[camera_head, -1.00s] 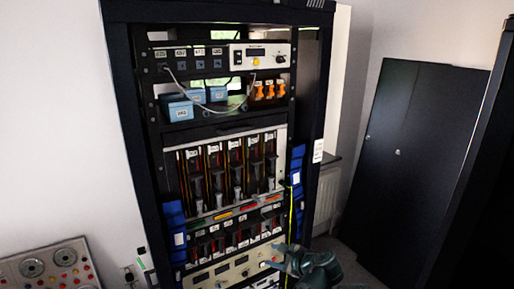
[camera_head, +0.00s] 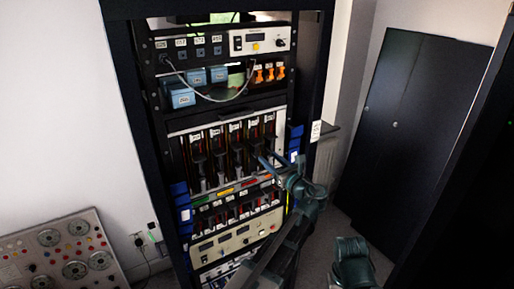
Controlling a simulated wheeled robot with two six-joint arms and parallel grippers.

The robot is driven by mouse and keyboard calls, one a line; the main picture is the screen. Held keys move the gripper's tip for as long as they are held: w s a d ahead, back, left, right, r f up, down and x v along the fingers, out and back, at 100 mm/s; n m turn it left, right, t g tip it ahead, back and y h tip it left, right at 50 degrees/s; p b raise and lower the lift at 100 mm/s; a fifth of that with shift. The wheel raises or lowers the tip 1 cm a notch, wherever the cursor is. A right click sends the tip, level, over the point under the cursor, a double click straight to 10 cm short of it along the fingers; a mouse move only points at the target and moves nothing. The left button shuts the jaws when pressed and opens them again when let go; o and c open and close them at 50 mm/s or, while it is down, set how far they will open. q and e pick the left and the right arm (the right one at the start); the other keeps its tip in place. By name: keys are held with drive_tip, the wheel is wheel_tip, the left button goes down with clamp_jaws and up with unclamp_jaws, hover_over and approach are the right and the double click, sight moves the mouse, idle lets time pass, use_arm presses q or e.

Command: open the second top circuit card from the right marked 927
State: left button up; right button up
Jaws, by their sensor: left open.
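The rack's top row of circuit cards has white labels above dark slots with grey handles. The second top card from the right (camera_head: 253,140) is partly visible; its label is too small to read. My left gripper (camera_head: 264,156) is open, its fingers pointing at the lower part of the two rightmost top cards and hiding some of their handles. I cannot tell whether the fingers touch anything. My right gripper cannot be made out; a dark green arm part (camera_head: 354,262) of mine shows at the bottom right.
A lower row of cards (camera_head: 230,212) and a cream panel (camera_head: 236,238) sit below. Blue boxes (camera_head: 182,96) and orange switches (camera_head: 269,73) sit on the shelf above. A black cabinet (camera_head: 410,140) stands right, a dial panel (camera_head: 62,250) lower left.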

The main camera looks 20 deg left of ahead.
sight(258, 148)
use_arm(q)
drive_tip(key=x, duration=0.9)
drive_tip(key=shift+w, duration=0.1)
clamp_jaws()
idle(1.2)
